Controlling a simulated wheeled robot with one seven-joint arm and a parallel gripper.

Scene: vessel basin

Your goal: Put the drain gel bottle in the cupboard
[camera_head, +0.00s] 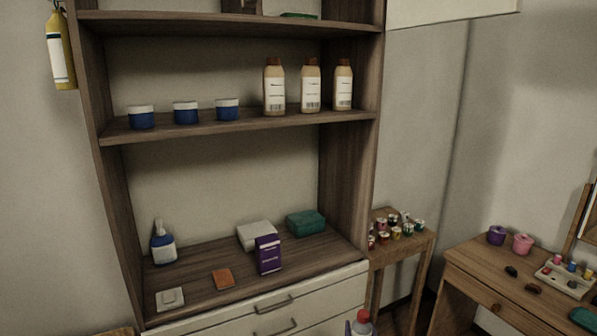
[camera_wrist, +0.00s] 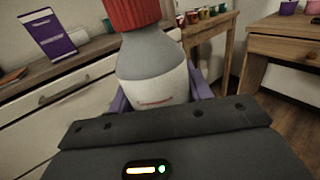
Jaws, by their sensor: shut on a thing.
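A grey bottle with a red cap and a white label, which I take to be the drain gel bottle (camera_wrist: 152,55), stands upright between the purple fingers of my gripper (camera_wrist: 160,97) in the wrist view. The gripper is shut on it. In the head view the bottle's red cap and shoulder (camera_head: 362,322) show at the bottom edge, in front of the drawers; its lower part is out of frame. No piece is labelled as the cupboard; a tall open wooden shelf unit (camera_head: 345,190) with pale drawers (camera_head: 330,297) below stands ahead, and a white wall cabinet (camera_head: 450,8) shows at the upper right.
The lower shelf holds a blue spray bottle (camera_head: 162,245), a purple box (camera_head: 268,254), an orange sponge (camera_head: 223,279) and a green case (camera_head: 305,222). The middle shelf holds jars and tan bottles (camera_head: 311,84). A small table (camera_head: 425,245) and a desk (camera_head: 480,270) stand right.

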